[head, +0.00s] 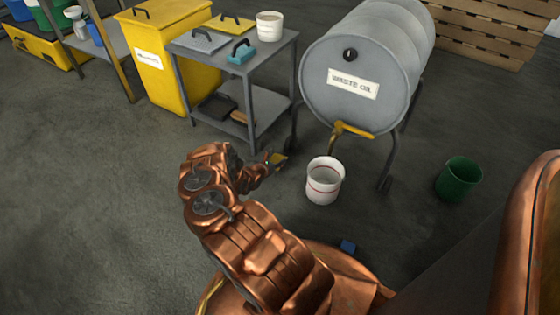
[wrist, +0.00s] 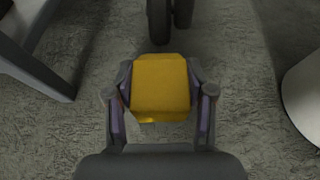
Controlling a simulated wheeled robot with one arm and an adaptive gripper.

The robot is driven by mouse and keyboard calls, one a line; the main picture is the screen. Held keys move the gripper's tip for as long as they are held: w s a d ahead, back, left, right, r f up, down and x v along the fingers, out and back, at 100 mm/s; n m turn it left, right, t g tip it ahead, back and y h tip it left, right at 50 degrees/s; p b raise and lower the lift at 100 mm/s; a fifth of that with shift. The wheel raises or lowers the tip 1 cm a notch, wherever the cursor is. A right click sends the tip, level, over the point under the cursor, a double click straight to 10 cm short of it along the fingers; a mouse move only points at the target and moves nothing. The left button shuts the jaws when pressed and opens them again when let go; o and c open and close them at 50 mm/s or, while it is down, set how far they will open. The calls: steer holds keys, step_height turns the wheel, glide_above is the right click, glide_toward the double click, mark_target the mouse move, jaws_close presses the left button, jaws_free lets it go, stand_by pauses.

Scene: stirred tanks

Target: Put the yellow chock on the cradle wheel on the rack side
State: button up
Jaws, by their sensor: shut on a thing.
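My gripper (wrist: 160,92) is shut on the yellow chock (wrist: 160,84), with one finger on each side of it. In the head view the chock (head: 279,158) shows small at the end of my copper-coloured arm, low near the floor. A dark cradle wheel (wrist: 159,22) stands just ahead of the chock in the wrist view, with a strip of floor between them. In the head view this wheel (head: 290,143) is at the left foot of the drum cradle, beside the grey cart. The other cradle wheel (head: 384,184) is at the right foot.
The grey waste oil drum (head: 370,55) lies on the cradle. A white bucket (head: 324,181) stands under its yellow tap, right of my gripper. The grey cart (head: 247,128) stands left. A green bucket (head: 459,179) and a small blue block (head: 348,246) are on the floor.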

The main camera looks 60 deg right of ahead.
mark_target(280, 158)
steer(key=d+f+b, duration=0.2)
steer(key=d, duration=0.1)
steer(key=shift+f, duration=0.2)
steer(key=shift+r, duration=0.1)
steer(key=o, duration=1.3)
